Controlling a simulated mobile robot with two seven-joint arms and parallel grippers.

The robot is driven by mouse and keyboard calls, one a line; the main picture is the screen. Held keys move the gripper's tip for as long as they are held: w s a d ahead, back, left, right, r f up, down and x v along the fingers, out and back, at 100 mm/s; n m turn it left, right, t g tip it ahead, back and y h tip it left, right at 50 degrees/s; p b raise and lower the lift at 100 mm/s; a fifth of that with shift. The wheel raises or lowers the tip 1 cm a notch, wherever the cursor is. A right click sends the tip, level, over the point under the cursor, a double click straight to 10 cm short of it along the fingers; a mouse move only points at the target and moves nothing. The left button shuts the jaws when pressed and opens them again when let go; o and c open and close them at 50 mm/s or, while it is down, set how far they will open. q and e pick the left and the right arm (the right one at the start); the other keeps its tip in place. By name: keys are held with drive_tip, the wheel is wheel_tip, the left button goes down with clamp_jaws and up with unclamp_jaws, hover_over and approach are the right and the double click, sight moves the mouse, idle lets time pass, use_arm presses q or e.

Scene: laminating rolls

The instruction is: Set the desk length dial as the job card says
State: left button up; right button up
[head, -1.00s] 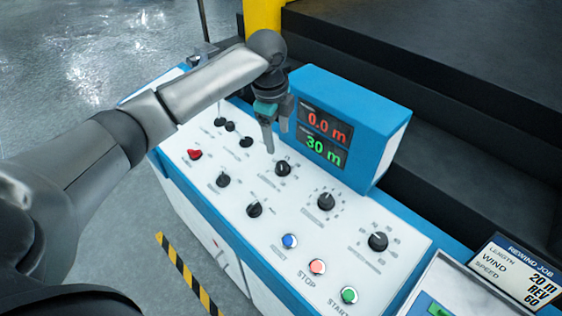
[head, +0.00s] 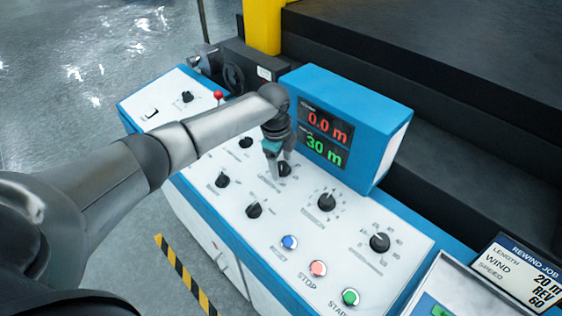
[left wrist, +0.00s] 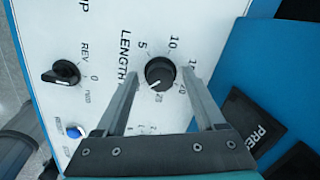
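The length dial is a round black knob (left wrist: 160,73) with a white pointer line, beside the printed word LENGTH in the left wrist view. In the head view the dial (head: 285,169) is partly hidden by my left gripper (head: 277,172). My left gripper is open, with one finger on each side of the knob in the left wrist view and a gap to it on both sides. I cannot tell how far down the fingertips reach. The job card (head: 522,274) reads length 20 m, wind REV, speed 60. The display (head: 326,138) shows 0.0 m in red and 30 m in green. My right gripper is not in view.
The wind switch (left wrist: 68,75) sits left of the dial in the left wrist view. Other black knobs (head: 326,202) and blue, red and green buttons (head: 318,268) share the white panel (head: 290,218). The blue display housing (head: 375,130) rises close behind the dial.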

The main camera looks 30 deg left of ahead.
use_arm(q)
clamp_jaws()
idle(0.3)
